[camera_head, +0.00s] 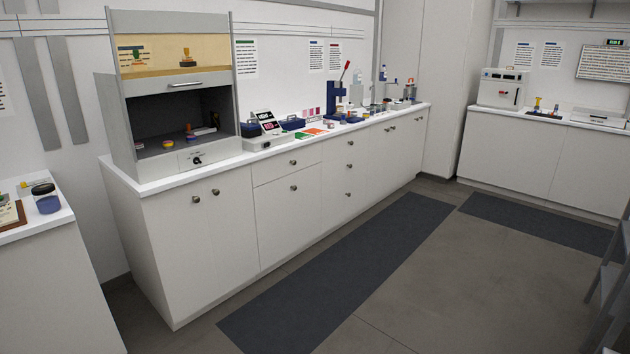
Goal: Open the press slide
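A small blue press-like stand (336,103) with a raised red lever is on the long white counter along the back wall. It is far from me and small in the view. I cannot make out a slide on it, or whether one is open or shut. Neither of my grippers is in view.
A grey fume hood (128,108) with its sash raised stands at the counter's left end. Blue boxes, a display and small items line the white counter (222,161). A jar (46,198) is on the left table. The floor by the dark mat (335,270) is clear.

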